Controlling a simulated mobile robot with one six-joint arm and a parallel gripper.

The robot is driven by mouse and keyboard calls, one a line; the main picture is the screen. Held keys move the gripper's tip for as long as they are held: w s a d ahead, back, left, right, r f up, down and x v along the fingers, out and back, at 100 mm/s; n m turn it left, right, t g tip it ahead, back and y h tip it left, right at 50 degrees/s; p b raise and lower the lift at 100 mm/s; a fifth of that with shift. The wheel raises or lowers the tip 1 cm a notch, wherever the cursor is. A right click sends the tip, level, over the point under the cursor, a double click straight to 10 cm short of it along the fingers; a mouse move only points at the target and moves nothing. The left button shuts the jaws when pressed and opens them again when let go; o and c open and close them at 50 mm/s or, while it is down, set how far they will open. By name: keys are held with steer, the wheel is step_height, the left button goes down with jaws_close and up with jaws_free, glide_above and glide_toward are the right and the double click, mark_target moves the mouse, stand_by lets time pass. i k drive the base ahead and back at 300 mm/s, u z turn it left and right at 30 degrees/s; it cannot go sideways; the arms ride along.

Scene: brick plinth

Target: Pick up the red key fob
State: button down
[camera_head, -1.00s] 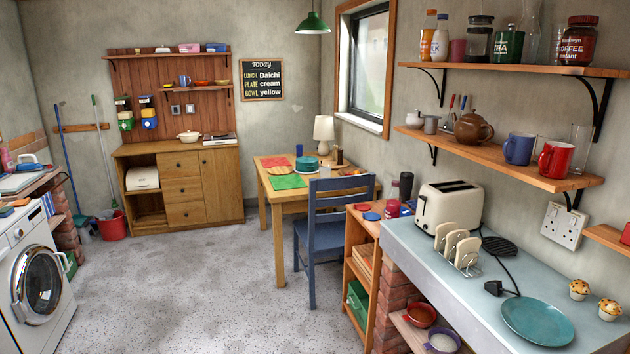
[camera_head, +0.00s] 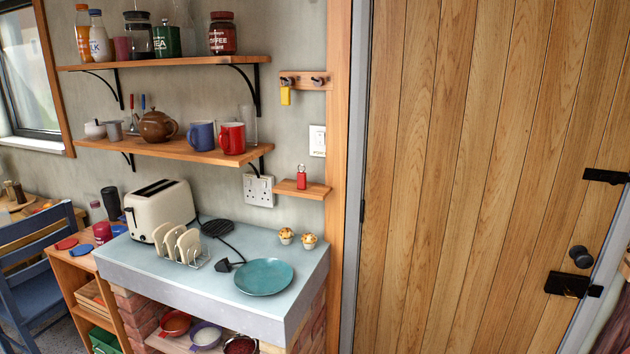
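The red key fob (camera_head: 301,180) stands upright on a small wooden wall shelf (camera_head: 315,190), to the right of the white wall socket. It has a small ring or loop at its top. A yellow fob (camera_head: 285,96) hangs from the left peg of a wooden peg rail (camera_head: 304,81) above it. My gripper is not in view.
Below the small shelf is a pale worktop (camera_head: 215,317) on brick, with a toaster (camera_head: 160,210), toast rack (camera_head: 182,245), teal plate (camera_head: 263,276) and two muffins (camera_head: 309,241). Longer shelves (camera_head: 180,150) hold mugs and jars. A wooden door (camera_head: 460,170) fills the right.

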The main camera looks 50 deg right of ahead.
mark_target(301, 176)
steer(key=z, duration=0.8)
steer(key=k, duration=0.65)
steer(key=z, duration=0.4)
steer(key=i, duration=0.45)
steer(key=z, duration=0.05)
